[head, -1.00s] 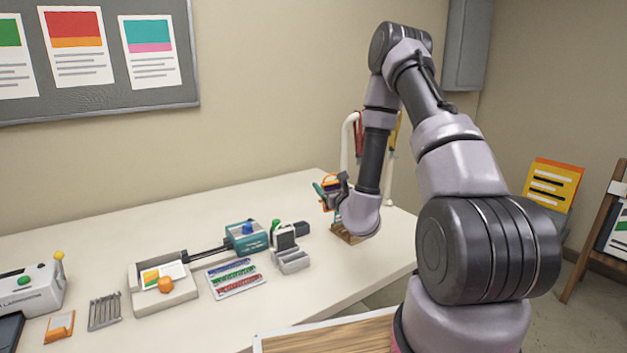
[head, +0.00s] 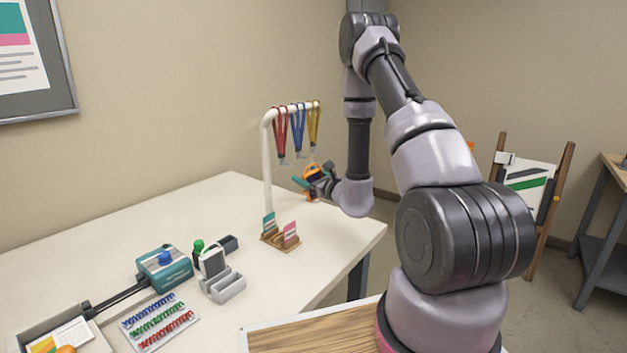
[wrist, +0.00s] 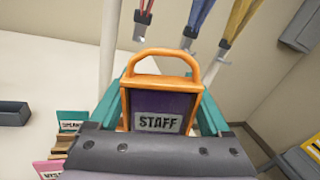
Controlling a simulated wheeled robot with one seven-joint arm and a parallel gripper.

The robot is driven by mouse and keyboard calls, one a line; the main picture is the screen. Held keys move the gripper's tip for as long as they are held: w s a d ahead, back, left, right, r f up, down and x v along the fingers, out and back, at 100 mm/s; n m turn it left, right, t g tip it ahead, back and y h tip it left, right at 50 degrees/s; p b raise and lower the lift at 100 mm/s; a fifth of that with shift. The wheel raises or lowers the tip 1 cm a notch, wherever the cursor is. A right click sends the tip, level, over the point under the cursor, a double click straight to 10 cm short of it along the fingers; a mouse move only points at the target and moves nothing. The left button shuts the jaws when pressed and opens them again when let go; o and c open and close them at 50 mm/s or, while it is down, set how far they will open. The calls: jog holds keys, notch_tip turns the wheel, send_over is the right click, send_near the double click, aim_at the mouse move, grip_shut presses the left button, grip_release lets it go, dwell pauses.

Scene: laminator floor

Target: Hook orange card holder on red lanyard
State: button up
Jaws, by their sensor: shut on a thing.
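My gripper (head: 316,185) is shut on the orange card holder (head: 311,172), held upright above the table's right end. In the wrist view the holder (wrist: 162,62) shows its orange loop on top and a dark insert marked STAFF, between the teal fingers. The red lanyard (head: 280,132) hangs leftmost on a white stand (head: 267,165), with a metal hook at its lower end. In the wrist view the red lanyard (wrist: 146,20) is up and left of the holder's loop, its hook (wrist: 139,36) apart from the loop. The gripper is nearest the yellow lanyard in the head view.
A blue lanyard (head: 298,135) and a yellow lanyard (head: 314,125) hang beside the red one. A wooden card rack (head: 268,240) with teal and pink cards stands below. A teal device (head: 164,268) and a grey holder (head: 226,288) are further left. The table's back left is clear.

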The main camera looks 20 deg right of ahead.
jog(key=w+a+f, duration=0.1)
jog(key=w+a, duration=0.5)
jog(key=w, duration=0.2)
dwell(1.1)
jog(key=shift+w+f, duration=0.1)
jog(key=shift+w, duration=0.05)
dwell(0.5)
jog(key=o, duration=1.2)
jog(key=shift+c, duration=0.2)
